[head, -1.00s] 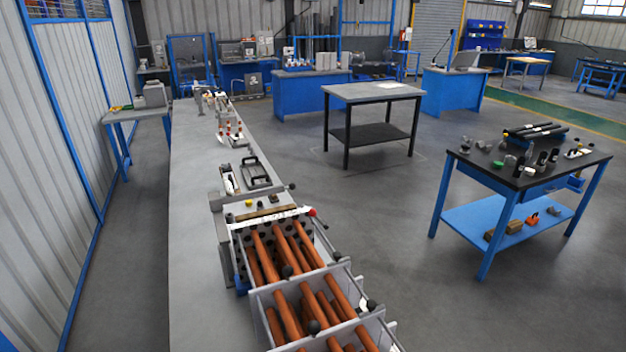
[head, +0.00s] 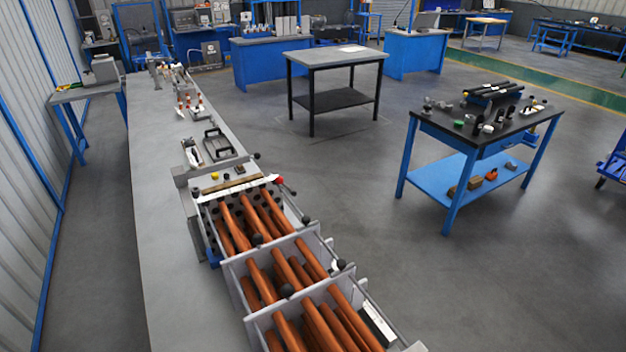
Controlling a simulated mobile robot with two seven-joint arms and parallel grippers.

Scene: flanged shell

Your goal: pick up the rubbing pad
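I cannot tell for sure which thing is the rubbing pad. Small items too small to name lie on the black-topped blue table (head: 452,133) at the right. On the long grey bench (head: 160,230), a small brown block (head: 240,169) and a yellow piece (head: 227,176) lie just behind the rack of copper-coloured tubes. Neither of my grippers is in view.
The divided grey rack (head: 232,284) holds several copper-coloured tubes (head: 262,286), with rods and black knobs at its right side. A black-framed table (head: 335,57) stands at the back. A blue cart (head: 613,163) is at the right edge. Open floor (head: 400,260) lies between bench and blue table.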

